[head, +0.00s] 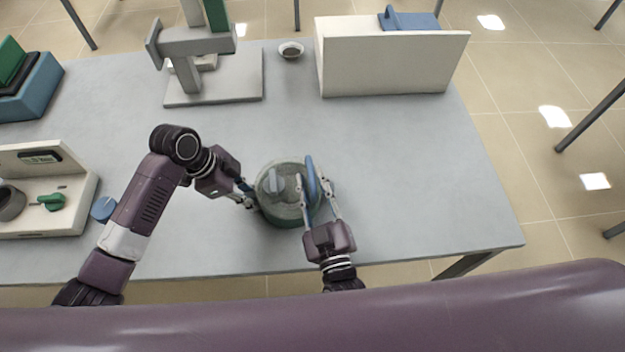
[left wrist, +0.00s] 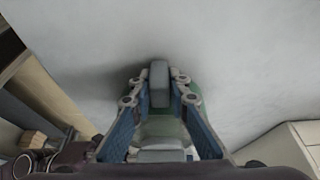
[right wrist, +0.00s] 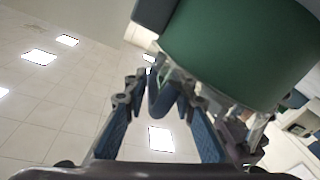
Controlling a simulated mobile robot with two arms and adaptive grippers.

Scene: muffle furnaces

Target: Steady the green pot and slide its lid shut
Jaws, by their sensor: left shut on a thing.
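The green pot (head: 280,215) stands upright near the table's front edge. A grey round lid (head: 268,196) with a raised grey grip lies on its top; I cannot tell how fully it covers the pot. My left gripper (head: 250,203) is at the pot's left side, shut on a grey handle (left wrist: 159,85) between its fingertips. My right gripper (head: 316,183) is at the pot's right side. Its fingers are apart, with a blue curved piece (head: 312,178) between them. That piece also shows in the right wrist view (right wrist: 161,97), beside the green pot wall (right wrist: 240,45).
A cream box (head: 385,70) with a blue item stands at the back right, and a grey stand (head: 215,88) at the back left. A small bowl (head: 291,50) lies between them. A cream device (head: 75,205) is at left. The table right of the pot is clear.

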